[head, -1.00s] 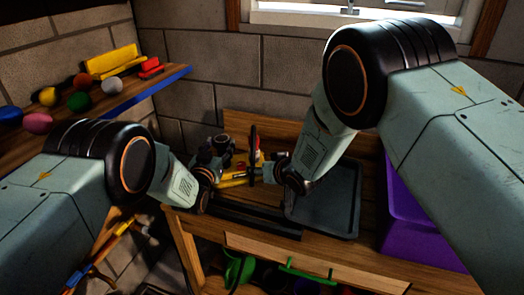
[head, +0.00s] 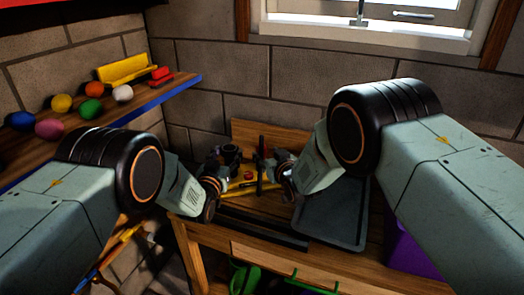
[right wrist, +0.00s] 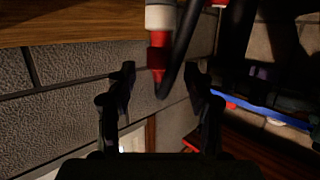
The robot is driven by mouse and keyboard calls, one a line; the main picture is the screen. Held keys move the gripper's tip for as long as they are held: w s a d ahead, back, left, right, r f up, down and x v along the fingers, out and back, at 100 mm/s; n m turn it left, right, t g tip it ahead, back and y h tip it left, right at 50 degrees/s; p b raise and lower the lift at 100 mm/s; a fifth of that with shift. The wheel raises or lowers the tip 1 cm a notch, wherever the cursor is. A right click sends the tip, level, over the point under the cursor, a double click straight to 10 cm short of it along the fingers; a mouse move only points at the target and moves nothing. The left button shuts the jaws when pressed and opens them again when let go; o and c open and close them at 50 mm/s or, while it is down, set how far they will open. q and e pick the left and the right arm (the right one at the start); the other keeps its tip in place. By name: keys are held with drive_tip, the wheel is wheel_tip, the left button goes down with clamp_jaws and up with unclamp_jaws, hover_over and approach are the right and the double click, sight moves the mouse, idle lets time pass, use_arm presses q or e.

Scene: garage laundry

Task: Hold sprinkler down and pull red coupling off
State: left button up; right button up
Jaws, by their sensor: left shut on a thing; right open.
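The yellow sprinkler (head: 238,188) lies on the wooden bench, partly hidden behind my arms, with a small red part (head: 248,175) on it. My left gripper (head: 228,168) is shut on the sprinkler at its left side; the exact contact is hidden. My right gripper (head: 262,166) is open at the sprinkler's right side, its dark finger upright. In the right wrist view, the red coupling (right wrist: 158,55) with a white collar shows beyond and between the open fingertips (right wrist: 160,78). A dark bar crosses beside it. I cannot tell whether a finger touches it.
A shelf with coloured balls (head: 93,109) is at left. A block wall stands close behind. Green items (head: 245,278) sit below the bench.

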sight(263, 151)
drive_tip(key=shift+x, duration=2.8)
drive_tip(key=shift+c, duration=0.4)
clamp_jaws()
